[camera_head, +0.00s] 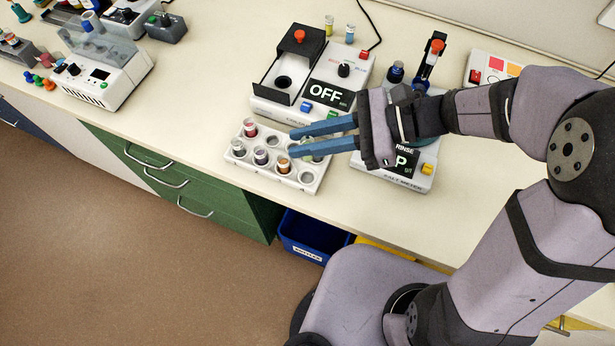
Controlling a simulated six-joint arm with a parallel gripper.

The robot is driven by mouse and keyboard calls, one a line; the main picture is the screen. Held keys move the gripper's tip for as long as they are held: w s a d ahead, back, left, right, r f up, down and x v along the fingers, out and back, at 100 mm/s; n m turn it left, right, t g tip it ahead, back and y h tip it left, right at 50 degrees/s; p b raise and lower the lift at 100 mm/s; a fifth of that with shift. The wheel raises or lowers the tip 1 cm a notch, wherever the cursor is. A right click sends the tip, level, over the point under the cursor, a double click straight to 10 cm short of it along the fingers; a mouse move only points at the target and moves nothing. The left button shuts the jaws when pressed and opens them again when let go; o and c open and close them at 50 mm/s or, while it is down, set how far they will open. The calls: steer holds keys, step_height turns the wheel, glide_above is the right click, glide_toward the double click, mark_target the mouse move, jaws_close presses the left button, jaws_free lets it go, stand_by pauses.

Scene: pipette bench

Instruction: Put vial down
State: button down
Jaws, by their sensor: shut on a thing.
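My gripper (292,143) has long blue fingers and reaches left over the white vial rack (265,174). It is shut on a vial (314,158), mostly hidden by the fingers; a greenish part shows below the lower finger. I cannot tell whether this vial touches the rack. The rack also holds a red-topped vial (250,129), a dark vial (261,156), an orange-topped vial (283,165) and a pale vial (238,148). An empty hole (305,177) shows at the rack's right front.
A colorimeter (265,107) reading OFF stands behind the rack, its dark chamber open. A salt meter (415,182) stands to the right, partly under my gripper. Two small vials (329,26) stand at the back. The bench's front edge lies close before the rack.

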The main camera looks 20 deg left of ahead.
steer(key=shift+f, duration=5)
steer(key=shift+f, duration=0.1)
steer(key=shift+f, duration=0.25)
steer(key=c, duration=1.9)
jaws_free()
steer(key=shift+r, duration=0.1)
steer(key=shift+w+r, duration=0.1)
steer(key=shift+r, duration=0.3)
steer(key=b+v, duration=0.2)
steer(key=v, duration=1)
steer(key=shift+f, duration=0.1)
